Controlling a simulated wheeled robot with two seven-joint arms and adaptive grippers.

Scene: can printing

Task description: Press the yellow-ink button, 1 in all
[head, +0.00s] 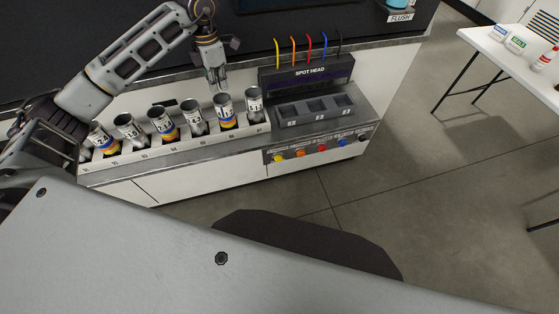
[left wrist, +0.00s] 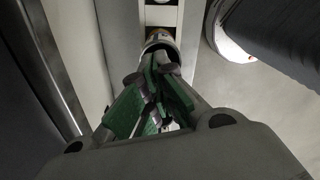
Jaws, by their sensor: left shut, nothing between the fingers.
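The yellow-ink button (head: 278,158) is at the left end of a row of colored buttons on the front of the printing station. My left gripper (head: 219,85) is shut and empty. In the head view it hangs above the can rack, up and to the left of the yellow button, and apart from it. In the left wrist view the green-padded fingers (left wrist: 152,108) are together, with a can (left wrist: 160,42) beyond them. The yellow button cannot be made out in the left wrist view. My right gripper is not in view.
Several labeled cans, such as the can (head: 225,110), stand in a white rack (head: 160,153) left of the buttons. The spot head (head: 308,72) with colored tubes stands above a dark tray (head: 315,108). A white table (head: 512,52) stands at the right. The floor before the buttons is clear.

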